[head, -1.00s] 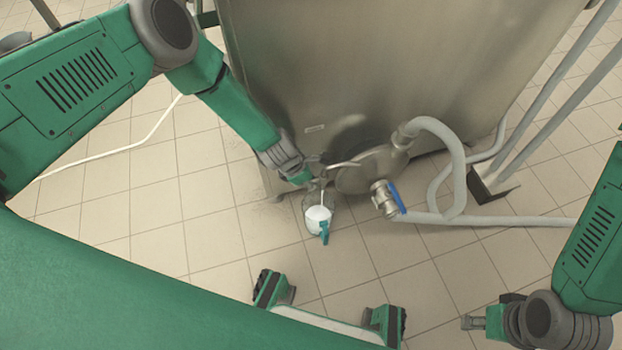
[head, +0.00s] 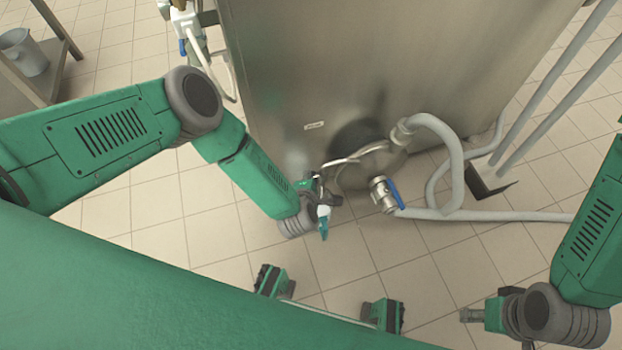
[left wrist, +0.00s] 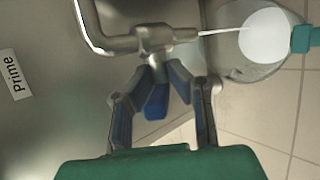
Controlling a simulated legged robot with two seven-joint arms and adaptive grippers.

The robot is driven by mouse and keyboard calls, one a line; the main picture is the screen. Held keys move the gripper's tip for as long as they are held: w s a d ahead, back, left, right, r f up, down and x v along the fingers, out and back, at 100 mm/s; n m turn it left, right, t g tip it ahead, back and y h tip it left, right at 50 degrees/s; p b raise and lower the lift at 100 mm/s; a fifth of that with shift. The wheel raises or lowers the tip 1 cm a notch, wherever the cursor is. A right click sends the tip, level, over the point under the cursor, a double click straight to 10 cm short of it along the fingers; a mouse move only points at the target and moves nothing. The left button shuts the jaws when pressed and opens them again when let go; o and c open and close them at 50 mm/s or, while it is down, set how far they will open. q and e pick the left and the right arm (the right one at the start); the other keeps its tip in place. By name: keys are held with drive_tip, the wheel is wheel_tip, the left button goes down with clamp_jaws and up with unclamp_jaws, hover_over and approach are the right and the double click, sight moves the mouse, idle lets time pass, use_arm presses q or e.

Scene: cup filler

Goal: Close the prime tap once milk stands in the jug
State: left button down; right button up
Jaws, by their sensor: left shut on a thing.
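My left gripper (head: 318,197) is at the prime tap, low on the steel tank's front. In the left wrist view its fingers (left wrist: 160,88) are shut on the tap's blue handle (left wrist: 156,104), below the metal tap body (left wrist: 152,38). A thin white milk stream (left wrist: 222,32) runs from the spout into the clear jug (left wrist: 232,62). White milk (left wrist: 265,36) stands in the jug. In the head view my gripper hides most of the jug; its teal handle (head: 324,231) shows. My right gripper (head: 472,315) is at the lower right, away from the tap, its jaws too small to judge.
A "Prime" label (left wrist: 17,75) is on the tank wall (head: 400,60). A round hatch (head: 360,170), a blue-lever valve (head: 384,195) and a grey hose (head: 458,160) lie right of the tap. Tiled floor is open in front.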

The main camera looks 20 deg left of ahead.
use_arm(q)
drive_tip(key=shift+s+d+f+m+t+y+b, duration=0.15)
drive_tip(key=shift+m+t+y, duration=0.25)
drive_tip(key=shift+t, duration=0.65)
drive_tip(key=shift+d+f+m+t+y+b, duration=0.15)
drive_tip(key=shift+m+t+y, duration=0.25)
drive_tip(key=shift+t, duration=0.7)
drive_tip(key=shift+s+d+f+m+t+y+b, duration=0.1)
drive_tip(key=shift+f+m+t+y+b, duration=0.2)
drive_tip(key=shift+t, duration=0.75)
drive_tip(key=c, duration=1.5)
unclamp_jaws()
drive_tip(key=shift+c, duration=0.2)
drive_tip(key=shift+w+t, duration=0.1)
drive_tip(key=shift+t, duration=0.2)
drive_tip(key=shift+a+r, duration=0.1)
drive_tip(key=s+d, duration=0.1)
drive_tip(key=s, duration=0.6)
drive_tip(key=shift+s+d, duration=0.2)
drive_tip(key=shift+d, duration=0.1)
